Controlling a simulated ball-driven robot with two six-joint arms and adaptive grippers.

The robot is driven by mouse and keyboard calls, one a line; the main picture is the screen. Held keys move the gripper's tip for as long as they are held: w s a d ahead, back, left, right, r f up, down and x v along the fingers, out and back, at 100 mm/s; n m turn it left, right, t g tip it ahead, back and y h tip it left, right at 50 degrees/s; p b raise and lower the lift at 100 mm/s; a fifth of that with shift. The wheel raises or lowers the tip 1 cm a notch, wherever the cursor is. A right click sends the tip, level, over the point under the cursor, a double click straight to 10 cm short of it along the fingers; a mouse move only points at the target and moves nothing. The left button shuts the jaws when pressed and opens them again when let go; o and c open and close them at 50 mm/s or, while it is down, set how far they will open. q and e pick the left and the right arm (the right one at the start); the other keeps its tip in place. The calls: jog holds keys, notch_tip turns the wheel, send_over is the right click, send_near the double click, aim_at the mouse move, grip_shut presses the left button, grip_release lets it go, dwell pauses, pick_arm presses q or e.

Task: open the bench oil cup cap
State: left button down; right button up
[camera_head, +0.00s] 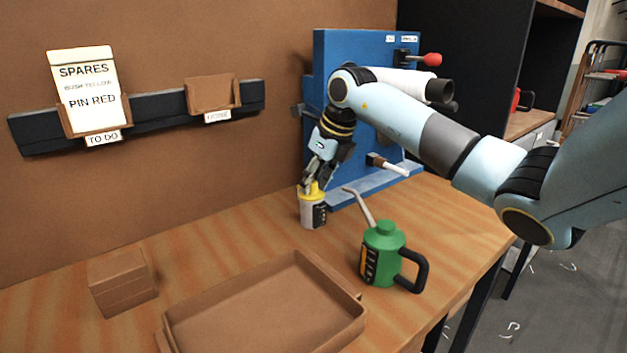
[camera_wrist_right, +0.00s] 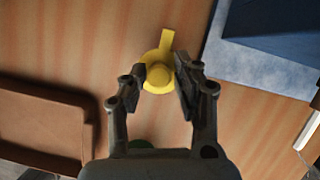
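The oil cup (camera_head: 312,214) stands upright on the bench in front of the blue machine, with a pale body and a dark label. Its yellow cap (camera_wrist_right: 160,72) is on top, with a round knob and a tab pointing away in the wrist view. My right gripper (camera_head: 311,187) is down at the cap from above. In the wrist view the right fingertips (camera_wrist_right: 161,72) lie on either side of the knob, very close to it. I cannot tell whether they press on it. My left gripper is not in view.
A green oil can (camera_head: 384,250) with a long spout stands right of the cup. A brown tray (camera_head: 262,300) and a brown box (camera_head: 122,280) are at the front left. The blue machine (camera_head: 335,65) with a red-knobbed lever (camera_head: 431,59) rises behind the cup.

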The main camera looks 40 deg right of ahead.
grip_shut()
jog(key=n+b, duration=0.1)
jog(key=b, duration=0.1)
jog(key=d+n+y+b, duration=0.1)
jog(key=n+b, duration=0.1)
jog(key=b, duration=0.1)
jog(key=shift+d+f, duration=0.15)
jog(key=shift+f, duration=0.2)
jog(key=shift+d+r+n+g+y+b, duration=0.15)
jog(key=shift+n+g+y+b, duration=0.15)
jog(key=shift+n+b, duration=0.3)
jog(key=shift+r, duration=0.15)
